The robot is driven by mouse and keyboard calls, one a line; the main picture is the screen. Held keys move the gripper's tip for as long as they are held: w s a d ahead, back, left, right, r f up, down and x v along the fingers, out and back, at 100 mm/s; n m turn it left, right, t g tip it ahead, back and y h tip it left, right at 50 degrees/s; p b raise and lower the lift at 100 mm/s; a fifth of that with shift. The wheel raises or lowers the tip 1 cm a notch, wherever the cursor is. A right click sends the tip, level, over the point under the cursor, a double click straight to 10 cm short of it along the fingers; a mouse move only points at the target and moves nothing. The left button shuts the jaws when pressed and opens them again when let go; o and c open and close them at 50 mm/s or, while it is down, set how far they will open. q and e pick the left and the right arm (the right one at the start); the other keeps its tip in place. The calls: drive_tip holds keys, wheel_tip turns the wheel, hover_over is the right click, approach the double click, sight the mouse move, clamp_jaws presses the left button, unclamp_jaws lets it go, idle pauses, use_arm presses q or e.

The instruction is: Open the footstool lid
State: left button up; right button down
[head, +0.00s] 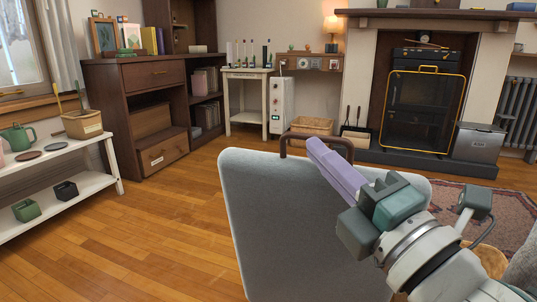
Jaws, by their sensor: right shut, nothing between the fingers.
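The footstool lid (265,215) is a light grey padded panel in the middle foreground, standing steeply raised. A brown loop handle (284,147) sticks up from its top edge. My right gripper (318,147) comes in from the lower right, with its lavender fingers shut and nothing between them. The fingertips are at the handle and overlap it in the picture; I cannot tell whether they touch it. The gripper and forearm hide the right part of the lid. The footstool's box is not clearly visible. My left gripper is not in view.
A white shelf bench (95,150) with pots stands at the left. A dark wooden cabinet (115,100) is behind it. A fireplace with a gold-framed screen (425,110) and a grey bin (475,148) are at the back right. The wooden floor (165,235) left of the lid is clear.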

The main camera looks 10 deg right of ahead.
sight(340, 142)
drive_tip(key=shift+m, duration=0.3)
drive_tip(key=w, duration=0.1)
drive_tip(key=w+d+r+p, duration=0.2)
drive_tip(key=shift+w+d, duration=0.1)
drive_tip(key=shift+w, duration=0.05)
drive_tip(key=shift+m+g+h, duration=0.5)
drive_tip(key=shift+m+g, duration=0.2)
drive_tip(key=w+d, duration=0.1)
drive_tip(key=w, duration=0.1)
drive_tip(key=w+d+p, duration=0.1)
drive_tip(key=w+d, duration=0.1)
drive_tip(key=shift+w+d, duration=0.15)
drive_tip(key=shift+w, duration=0.15)
drive_tip(key=shift+s+f, duration=0.1)
drive_tip(key=shift+s, duration=0.05)
